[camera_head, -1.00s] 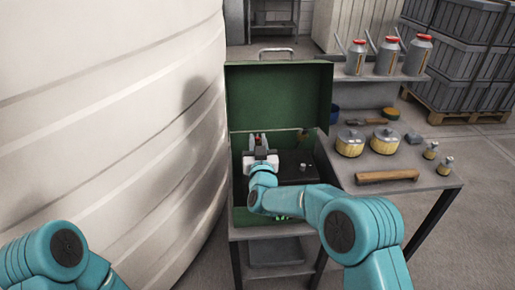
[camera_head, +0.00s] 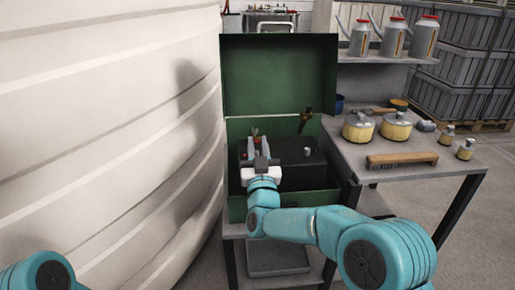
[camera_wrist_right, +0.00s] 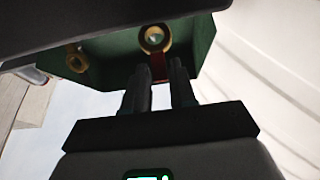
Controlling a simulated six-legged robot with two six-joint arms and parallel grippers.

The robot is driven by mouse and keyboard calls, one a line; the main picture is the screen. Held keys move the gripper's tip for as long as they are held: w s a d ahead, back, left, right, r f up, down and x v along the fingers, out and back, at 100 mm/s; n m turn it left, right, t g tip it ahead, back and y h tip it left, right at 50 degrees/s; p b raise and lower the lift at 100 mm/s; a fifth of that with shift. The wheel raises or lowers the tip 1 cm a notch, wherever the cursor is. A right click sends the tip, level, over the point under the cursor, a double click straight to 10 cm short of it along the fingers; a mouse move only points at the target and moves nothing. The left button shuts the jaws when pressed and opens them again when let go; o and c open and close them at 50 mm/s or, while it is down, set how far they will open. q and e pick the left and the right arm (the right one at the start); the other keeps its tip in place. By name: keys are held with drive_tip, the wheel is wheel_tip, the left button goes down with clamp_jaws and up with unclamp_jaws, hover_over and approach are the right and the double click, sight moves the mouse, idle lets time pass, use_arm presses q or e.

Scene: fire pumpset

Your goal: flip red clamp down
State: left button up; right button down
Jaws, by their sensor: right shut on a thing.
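The red clamp (camera_head: 255,131) shows as a small red spot at the left of the black battery-like block (camera_head: 302,158) in the open green box. My right gripper (camera_head: 257,148) reaches into the box from the front, with its fingertips at the clamp. In the right wrist view, a dark red strip (camera_wrist_right: 158,70) shows between the two dark fingers, below a brass ring (camera_wrist_right: 154,39). The right gripper is shut on the red clamp, most of which the fingers hide. My left gripper is out of view; only part of my left arm shows at lower left.
The green box (camera_head: 279,72) has its lid raised at the back. A large white tank (camera_head: 110,140) stands close on the left. The table (camera_head: 441,188) at right holds yellow pots (camera_head: 358,128), a brush (camera_head: 402,160) and small weights. Metal cans (camera_head: 394,38) stand on the shelf behind.

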drive_tip(key=shift+f, duration=0.5)
drive_tip(key=c, duration=1.1)
unclamp_jaws()
drive_tip(key=shift+o, duration=0.9)
drive_tip(key=shift+w, duration=0.2)
drive_tip(key=shift+s+r, duration=0.15)
drive_tip(key=p+v, duration=0.1)
drive_tip(key=v, duration=1.5)
drive_tip(key=shift+s, duration=0.25)
